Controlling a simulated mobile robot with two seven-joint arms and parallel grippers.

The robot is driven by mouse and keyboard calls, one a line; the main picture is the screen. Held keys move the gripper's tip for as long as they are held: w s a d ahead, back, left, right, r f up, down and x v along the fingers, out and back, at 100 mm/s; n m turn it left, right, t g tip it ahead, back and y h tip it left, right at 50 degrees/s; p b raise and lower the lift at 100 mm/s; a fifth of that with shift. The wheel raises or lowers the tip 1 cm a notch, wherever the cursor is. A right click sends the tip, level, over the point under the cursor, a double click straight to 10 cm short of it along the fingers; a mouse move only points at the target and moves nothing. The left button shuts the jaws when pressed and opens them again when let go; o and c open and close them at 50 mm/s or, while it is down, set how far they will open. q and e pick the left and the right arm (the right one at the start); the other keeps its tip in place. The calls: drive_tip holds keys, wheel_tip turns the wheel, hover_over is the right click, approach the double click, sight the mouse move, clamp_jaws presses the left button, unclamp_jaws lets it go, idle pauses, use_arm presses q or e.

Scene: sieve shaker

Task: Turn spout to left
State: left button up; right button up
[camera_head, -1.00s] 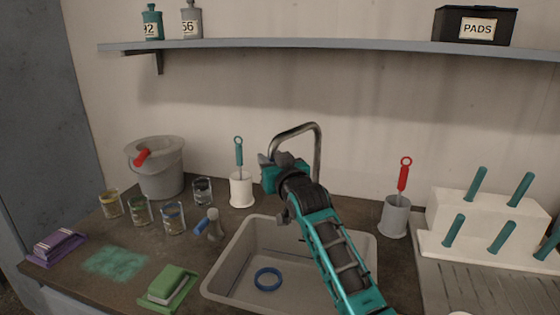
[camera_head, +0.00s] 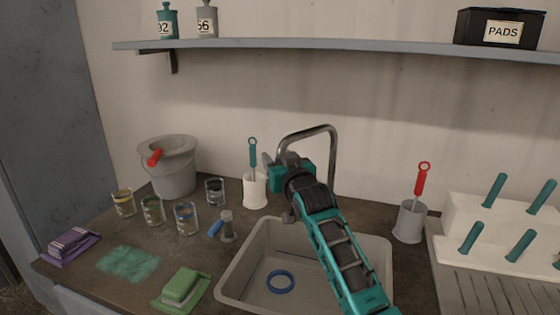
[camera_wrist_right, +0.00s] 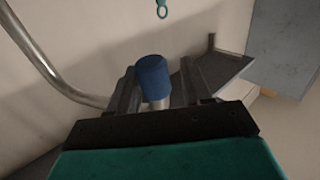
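The tap's metal spout (camera_head: 333,160) rises behind the sink and arches over to the left. My right gripper (camera_head: 275,160) is at the lower left end of the arch and hides the spout's tip in the head view. In the right wrist view, which is upside down, the bent pipe (camera_wrist_right: 50,75) leads to a blue end piece (camera_wrist_right: 153,77). This piece stands between the two dark fingers of my right gripper (camera_wrist_right: 160,88). A gap shows on its right side, so the fingers look open around it. My left gripper is not in view.
The sink (camera_head: 245,275) holds a blue ring (camera_head: 280,281). A post with a blue handle (camera_head: 215,229) stands left of it. Jars, a bucket (camera_head: 172,172) and a green sponge (camera_head: 182,284) are further left.

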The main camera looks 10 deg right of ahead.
drive_tip(key=shift+o, duration=0.3)
drive_tip(key=shift+s+d, duration=0.15)
drive_tip(key=shift+s+f, duration=0.1)
drive_tip(key=shift+s, duration=0.1)
drive_tip(key=s+d, duration=0.1)
drive_tip(key=s, duration=1.1)
drive_tip(key=shift+s+d+p, duration=0.15)
drive_tip(key=shift+d+p, duration=0.1)
drive_tip(key=shift+p, duration=0.1)
